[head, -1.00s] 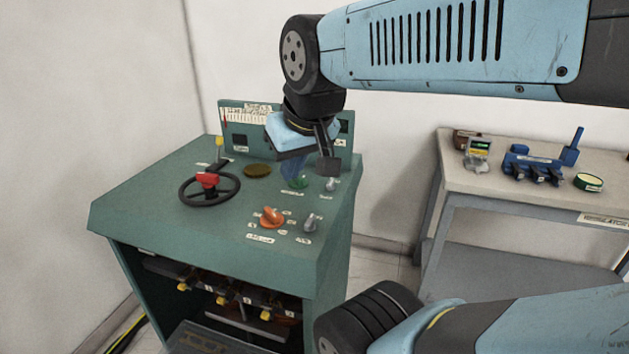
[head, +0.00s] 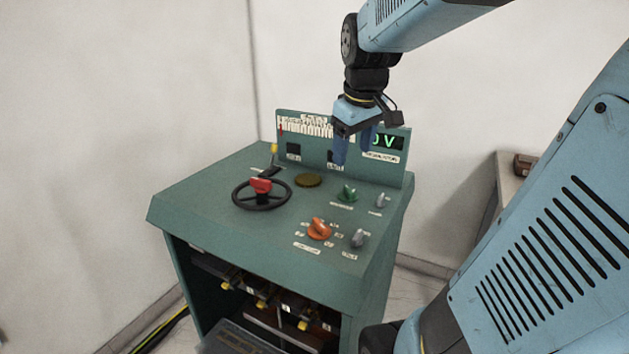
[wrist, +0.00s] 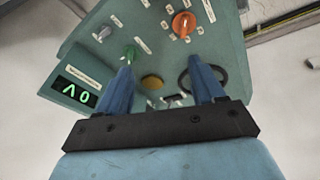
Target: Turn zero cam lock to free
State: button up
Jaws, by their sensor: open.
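The zero cam lock cannot be singled out, because the small labels are unreadable. The green console (head: 200,190) carries an orange knob (head: 319,230), a green knob (head: 348,194), a grey knob (head: 358,239) at the front and another grey knob (head: 382,201) at the right. A black handwheel (head: 240,205) with a red hub piece (head: 261,185) is at the left, near a small black lever (head: 268,172). My gripper (head: 352,148) is open and empty above the console's back, in front of its upright panel. In the wrist view its fingers (wrist: 160,70) are apart, with the orange knob (wrist: 183,24) beyond.
The upright panel (head: 290,130) has a lit display (head: 385,141). A brass disc (head: 308,180) lies flush on the top. Yellow-tipped parts (head: 262,304) sit in the open bay below. A side table (head: 510,170) stands at the right, partly hidden by my arm.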

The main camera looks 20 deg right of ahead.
jog(key=shift+o, duration=0.8)
jog(key=w+d+f+n+g, duration=0.1)
jog(key=w+d+f+n, duration=0.1)
jog(key=w+d, duration=0.4)
jog(key=shift+w+d+f+g, duration=0.3)
jog(key=shift+d+g, duration=0.1)
jog(key=shift+d, duration=0.3)
jog(key=n+g, duration=0.1)
jog(key=n, duration=0.2)
send_over(381, 197)
notch_tip(381, 197, down, 5)
jog(key=shift+y, duration=0.3)
notch_tip(381, 197, down, 14)
jog(key=shift+r, duration=0.15)
jog(key=shift+c, duration=0.4)
jog(key=c, duration=1)
jog(key=shift+o, duration=0.2)
